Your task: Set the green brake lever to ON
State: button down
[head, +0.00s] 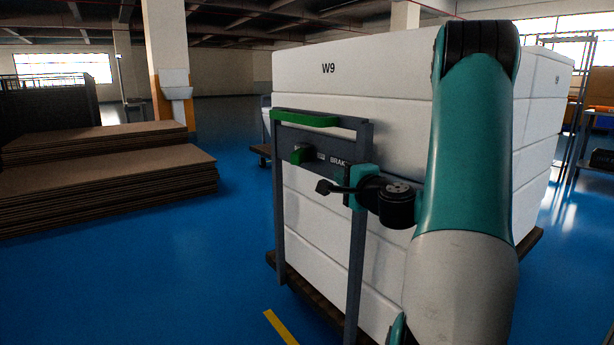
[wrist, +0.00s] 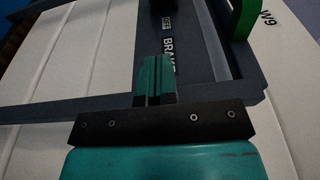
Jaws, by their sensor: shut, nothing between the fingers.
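The green brake lever (head: 299,154) sits on the grey crossbar of the cart frame, left of a small white label and the word BRAKE. Its exact setting cannot be read. My gripper (head: 361,174) is near the right end of this crossbar, to the right of the lever and apart from it. In the wrist view my gripper (wrist: 155,62) shows two teal fingers together with nothing held, over the panel just below the BRAKE lettering. The green of the lever is not clearly visible there; only a dark part shows at the top edge.
The cart frame (head: 356,262) has a green handle (head: 305,118) above the lever. White stacked boxes (head: 390,70) marked W9 stand right behind the frame. Brown board stacks (head: 110,180) lie at left. The blue floor between them is clear.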

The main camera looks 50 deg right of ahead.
jog(key=shift+w+r, duration=0.1)
jog(key=shift+w, duration=0.05)
jog(key=p, duration=0.6)
send_near(302, 160)
jog(key=w+d, duration=0.3)
jog(key=d, duration=0.1)
jog(key=shift+w+a, duration=0.55)
jog(key=shift+w, duration=0.35)
jog(key=shift+w+a, duration=0.2)
jog(key=shift+w, duration=0.3)
jog(key=shift+p, duration=0.55)
